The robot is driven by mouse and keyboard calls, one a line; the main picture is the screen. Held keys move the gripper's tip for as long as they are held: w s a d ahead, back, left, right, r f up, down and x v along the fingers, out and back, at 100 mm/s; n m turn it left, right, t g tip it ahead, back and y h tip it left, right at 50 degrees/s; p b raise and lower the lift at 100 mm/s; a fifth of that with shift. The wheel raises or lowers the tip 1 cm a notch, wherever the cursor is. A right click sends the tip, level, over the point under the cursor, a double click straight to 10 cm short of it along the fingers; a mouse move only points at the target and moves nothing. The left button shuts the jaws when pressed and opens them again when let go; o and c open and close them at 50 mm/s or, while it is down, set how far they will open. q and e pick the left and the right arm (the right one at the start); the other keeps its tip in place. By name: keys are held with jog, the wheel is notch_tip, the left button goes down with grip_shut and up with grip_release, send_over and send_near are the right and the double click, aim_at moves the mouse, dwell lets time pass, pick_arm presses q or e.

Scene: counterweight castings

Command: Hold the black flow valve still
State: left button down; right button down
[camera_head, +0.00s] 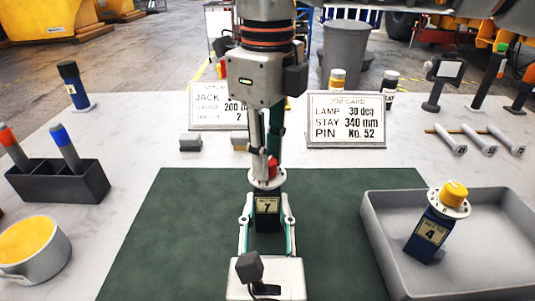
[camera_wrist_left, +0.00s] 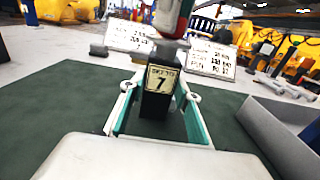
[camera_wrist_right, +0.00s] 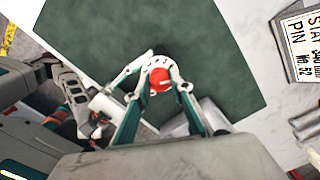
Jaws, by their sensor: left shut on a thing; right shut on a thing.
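The black flow valve (camera_head: 266,206) stands upright on the green mat, with a label reading 7, a pale dial plate and a red knob (camera_head: 272,168) on top. It also shows in the left wrist view (camera_wrist_left: 157,104). My left gripper (camera_head: 267,212) is shut on its body from the near side, one finger on each side. My right gripper (camera_head: 267,162) comes down from above and is shut on the red knob, which shows between its fingers in the right wrist view (camera_wrist_right: 160,80). Its fingers partly hide the knob in the head view.
A grey tray (camera_head: 376,235) at right holds a blue valve (camera_head: 432,232) with a yellow knob, tilted, marked 4. Two cards (camera_head: 346,120) stand behind the green mat (camera_head: 160,240). A black holder (camera_head: 58,182) and a yellow-topped round container (camera_head: 35,250) are at left.

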pick_arm(q)
jog(key=shift+f, duration=0.1)
pick_arm(e)
jog(key=c, duration=1.8)
grip_release()
jog(key=shift+o, duration=0.2)
notch_tip(320, 180, up, 12)
pick_arm(q)
jog(key=c, duration=1.4)
grip_release()
jog(key=shift+s, duration=0.1)
